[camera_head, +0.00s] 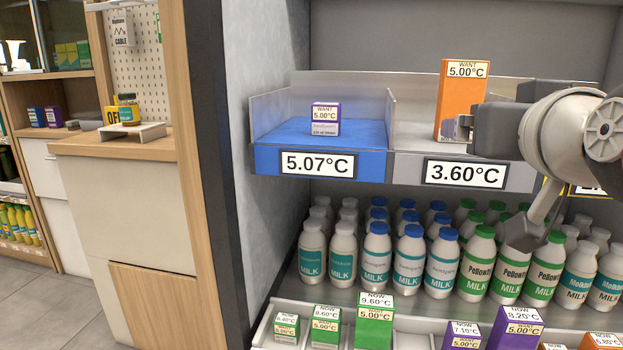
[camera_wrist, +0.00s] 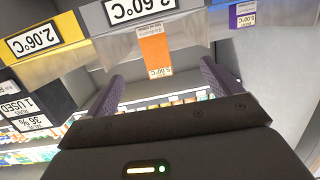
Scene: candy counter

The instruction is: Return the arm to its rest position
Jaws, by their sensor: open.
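My gripper (camera_wrist: 160,86) is open, with its two dark fingers wide apart and nothing between them in the wrist view. In the head view my gripper (camera_head: 466,122) comes in from the right at the upper shelf, its tip overlapping the lower right of an orange box (camera_head: 460,85). The orange box stands upright in the grey bay marked 3.60°C (camera_head: 464,173). It also shows in the upside-down wrist view (camera_wrist: 155,50), beyond the fingertips. Whether a finger touches the box I cannot tell. My arm hides the right part of the shelf.
A purple-and-white box (camera_head: 325,118) stands in the blue bay (camera_head: 266,158) marked 5.07°C. Rows of milk bottles (camera_head: 376,255) fill the shelf below. Several small boxes (camera_head: 374,325) stand in front. A wooden counter (camera_head: 120,150) is at left, with open floor beyond.

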